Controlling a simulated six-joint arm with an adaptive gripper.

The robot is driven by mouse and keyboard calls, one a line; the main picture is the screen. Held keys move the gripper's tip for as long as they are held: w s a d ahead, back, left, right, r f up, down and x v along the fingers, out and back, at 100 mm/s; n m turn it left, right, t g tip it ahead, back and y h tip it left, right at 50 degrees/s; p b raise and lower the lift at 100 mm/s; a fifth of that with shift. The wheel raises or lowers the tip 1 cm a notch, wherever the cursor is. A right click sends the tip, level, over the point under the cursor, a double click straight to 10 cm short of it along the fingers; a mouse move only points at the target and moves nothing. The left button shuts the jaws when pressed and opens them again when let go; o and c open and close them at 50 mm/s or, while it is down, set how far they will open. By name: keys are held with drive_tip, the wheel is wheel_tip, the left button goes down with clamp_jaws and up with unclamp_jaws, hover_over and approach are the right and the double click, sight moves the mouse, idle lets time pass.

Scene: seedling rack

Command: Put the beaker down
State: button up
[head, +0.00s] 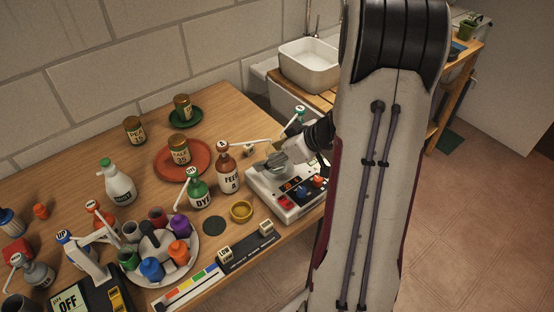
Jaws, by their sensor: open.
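My gripper (271,163) is low over the white device (264,198) at the table's right edge, with its grey fingers pointing left. The fingers are open. I cannot make out a beaker clearly; any beaker at the fingers is too small to tell apart or hidden by the gripper. The device has red, orange and blue parts on its front and top.
Pump bottles (227,172) stand just left of the device, one spout reaching toward my gripper. A yellow dish (241,211) and a dark round pad (214,226) lie in front. A round rack (190,256) holds several coloured pots.

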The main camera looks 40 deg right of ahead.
drive_tip(key=shift+w+a+f, duration=0.15)
drive_tip(key=shift+w+f, duration=0.25)
drive_tip(key=c, duration=1.4)
drive_tip(key=shift+c, duration=0.2)
drive_tip(key=shift+r, duration=0.3)
drive_tip(key=shift+r, duration=0.3)
drive_tip(key=shift+s+a+r, duration=0.1)
drive_tip(key=shift+s+a, duration=0.45)
drive_tip(key=shift+s, duration=0.7)
drive_tip(key=shift+s+a+f, duration=0.1)
drive_tip(key=shift+s+a, duration=0.5)
drive_tip(key=shift+s, duration=0.6)
drive_tip(key=shift+s+a+r, duration=0.1)
drive_tip(key=shift+s+a, duration=0.45)
drive_tip(key=shift+s, duration=0.7)
wheel_tip(320, 180, up, 13)
drive_tip(key=shift+r, duration=0.2)
drive_tip(key=shift+r, duration=0.1)
